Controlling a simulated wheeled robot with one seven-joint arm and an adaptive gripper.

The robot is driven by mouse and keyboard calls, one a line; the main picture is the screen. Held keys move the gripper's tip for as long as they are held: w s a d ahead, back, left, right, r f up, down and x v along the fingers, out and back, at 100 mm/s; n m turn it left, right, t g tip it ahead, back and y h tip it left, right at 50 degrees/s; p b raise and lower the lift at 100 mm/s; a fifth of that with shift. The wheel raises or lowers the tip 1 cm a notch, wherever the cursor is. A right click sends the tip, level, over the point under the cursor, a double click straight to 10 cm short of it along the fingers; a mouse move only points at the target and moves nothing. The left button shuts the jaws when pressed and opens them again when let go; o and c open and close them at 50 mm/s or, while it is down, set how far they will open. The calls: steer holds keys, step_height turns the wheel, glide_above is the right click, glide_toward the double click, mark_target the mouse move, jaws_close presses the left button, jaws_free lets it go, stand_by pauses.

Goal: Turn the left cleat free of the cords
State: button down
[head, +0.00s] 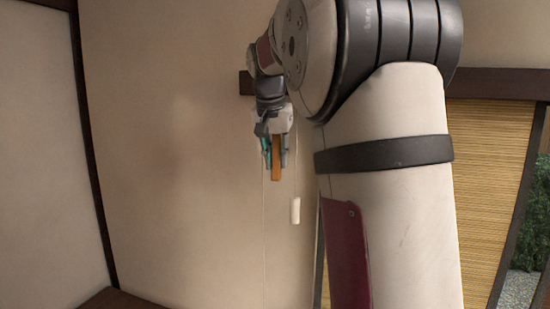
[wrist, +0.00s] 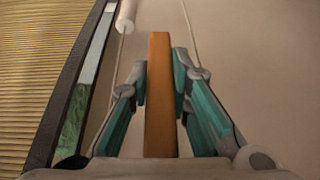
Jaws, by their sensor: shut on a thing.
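The left cleat is an orange-brown wooden bar (head: 276,171) hanging down from between my fingers, upright in the head view. My gripper (head: 275,157) is shut on it near the pale wall. In the wrist view, the bar (wrist: 161,105) runs lengthwise between the teal-padded fingers of my gripper (wrist: 162,75). A thin cord (head: 264,225) hangs below the gripper on the left. A white cylindrical pull (head: 295,211) hangs to the right, and also shows in the wrist view (wrist: 126,16) on its cord (wrist: 119,58). Another cord (wrist: 189,28) passes right of the bar. Cord contact with the cleat is unclear.
A bamboo blind (head: 492,170) hangs at the right, beside an opening with greenery (head: 530,235). The wall left of the gripper is bare.

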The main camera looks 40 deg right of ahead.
steer(key=shift+g, duration=0.3)
steer(key=c, duration=1.5)
jaws_free()
steer(key=shift+r, duration=0.1)
steer(key=v, duration=1.1)
steer(key=shift+s+a+r, duration=0.15)
steer(key=shift+a+r, duration=0.1)
steer(key=shift+r, duration=0.1)
